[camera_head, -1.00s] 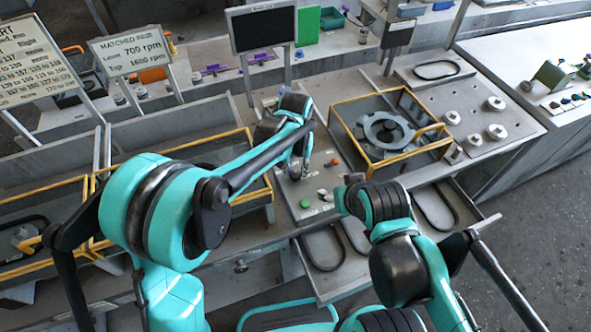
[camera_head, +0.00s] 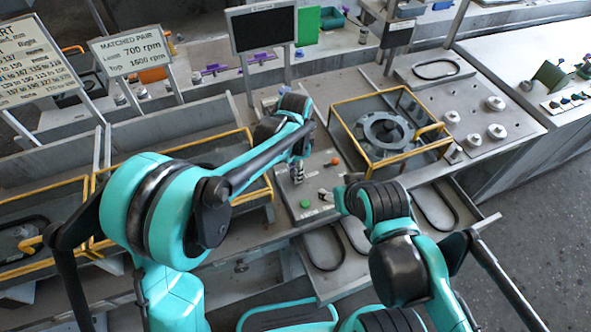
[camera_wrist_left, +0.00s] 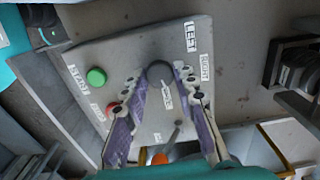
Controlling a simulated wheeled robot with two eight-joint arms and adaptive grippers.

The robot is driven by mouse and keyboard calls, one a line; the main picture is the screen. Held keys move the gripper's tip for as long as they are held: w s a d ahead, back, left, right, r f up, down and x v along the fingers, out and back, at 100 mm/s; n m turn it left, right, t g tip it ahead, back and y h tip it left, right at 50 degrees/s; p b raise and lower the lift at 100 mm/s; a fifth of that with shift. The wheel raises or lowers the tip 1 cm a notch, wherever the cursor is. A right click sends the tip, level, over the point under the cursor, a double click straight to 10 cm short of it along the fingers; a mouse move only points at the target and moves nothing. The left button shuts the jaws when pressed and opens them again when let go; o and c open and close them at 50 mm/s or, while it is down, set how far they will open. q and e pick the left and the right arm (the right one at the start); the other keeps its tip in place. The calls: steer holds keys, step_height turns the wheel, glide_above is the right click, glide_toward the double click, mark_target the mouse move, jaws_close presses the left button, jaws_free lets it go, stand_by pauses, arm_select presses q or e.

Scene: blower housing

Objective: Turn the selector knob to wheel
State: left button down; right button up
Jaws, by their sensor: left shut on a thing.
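The control panel (camera_head: 312,208) is a grey plate on the bench. My left gripper (camera_head: 297,174) points down onto the panel. In the left wrist view its purple-padded fingers (camera_wrist_left: 157,80) stand on both sides of the knob, shut on it. The knob's pointer direction is unclear. My right gripper (camera_head: 347,192) is in front of the panel's right side; its fingers are not clear.
A green button (camera_wrist_left: 96,76) and a red button (camera_wrist_left: 112,109) lie beside the fingers. An orange knob (camera_head: 334,161) is further back on the panel. A yellow-framed box (camera_head: 392,151) with a grey wheel stands at the right. A sign (camera_head: 133,53) reads "MATCHED PAIR".

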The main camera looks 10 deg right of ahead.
arm_select(q)
steer(key=shift+m, duration=1.4)
steer(key=c, duration=1.2)
jaws_free()
step_height(320, 180, up, 12)
